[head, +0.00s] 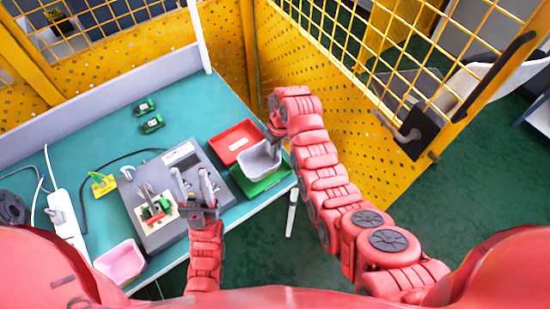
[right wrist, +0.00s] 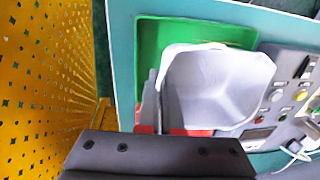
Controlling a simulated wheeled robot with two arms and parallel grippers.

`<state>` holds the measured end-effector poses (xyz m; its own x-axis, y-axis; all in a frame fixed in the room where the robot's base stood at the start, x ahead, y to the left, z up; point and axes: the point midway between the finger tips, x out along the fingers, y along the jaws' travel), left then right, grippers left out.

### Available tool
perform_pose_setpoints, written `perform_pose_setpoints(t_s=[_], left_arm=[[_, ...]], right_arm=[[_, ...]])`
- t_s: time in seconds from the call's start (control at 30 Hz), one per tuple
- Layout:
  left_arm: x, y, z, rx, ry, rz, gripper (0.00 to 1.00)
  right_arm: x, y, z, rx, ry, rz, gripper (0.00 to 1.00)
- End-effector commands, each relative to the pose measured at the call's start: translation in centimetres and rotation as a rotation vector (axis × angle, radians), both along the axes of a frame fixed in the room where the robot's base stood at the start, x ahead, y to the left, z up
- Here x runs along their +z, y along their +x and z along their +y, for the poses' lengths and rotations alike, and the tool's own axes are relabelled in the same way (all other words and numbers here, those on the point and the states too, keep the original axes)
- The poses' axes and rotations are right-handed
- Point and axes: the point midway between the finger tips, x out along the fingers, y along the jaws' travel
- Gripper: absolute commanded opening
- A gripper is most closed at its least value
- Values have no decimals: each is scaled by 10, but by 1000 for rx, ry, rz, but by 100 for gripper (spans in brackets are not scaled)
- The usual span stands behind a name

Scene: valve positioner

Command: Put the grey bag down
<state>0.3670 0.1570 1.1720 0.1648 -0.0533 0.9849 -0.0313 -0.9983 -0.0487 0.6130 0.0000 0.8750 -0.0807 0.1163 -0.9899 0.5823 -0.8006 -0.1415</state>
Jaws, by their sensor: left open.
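The grey bag (head: 258,160), an open, tray-like shape, is over the green tray (head: 264,182) at the table's right edge. It also shows over the green tray (right wrist: 165,42) in the right wrist view, where the bag (right wrist: 215,88) looks tilted. My right gripper (head: 276,136) is at the bag's rim and appears shut on it; one finger shows beside the bag and the other is hidden. I cannot tell whether the bag touches the tray floor. My left gripper (head: 196,186) is open and empty above the grey test box.
A red tray (head: 235,141) adjoins the green tray. The grey test box (head: 160,232) with knobs and clips is left of them. A pink container (head: 121,262), a power strip (head: 68,220) and two green parts (head: 151,124) are on the table. Yellow mesh fencing (head: 330,110) stands behind and right.

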Motion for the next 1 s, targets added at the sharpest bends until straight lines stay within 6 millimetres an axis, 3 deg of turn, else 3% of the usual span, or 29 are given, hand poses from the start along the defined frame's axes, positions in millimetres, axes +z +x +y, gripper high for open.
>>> perform_pose_setpoints(t_s=[0.3, 0.73, 0.9, 1.0], left_arm=[[22, 0, 0, 0, 0, 0, 50], [16, 0, 0, 0, 0, 0, 50], [18, 0, 0, 0, 0, -1, 50], [18, 0, 0, 0, 0, 0, 50]], right_arm=[[-29, -1, 0, 0, -1, 3, 0], [-39, 0, 0, 0, 0, 0, 0], [-37, -1, 0, 0, 0, 0, 31], [-37, -1, 0, 0, 0, 0, 32]])
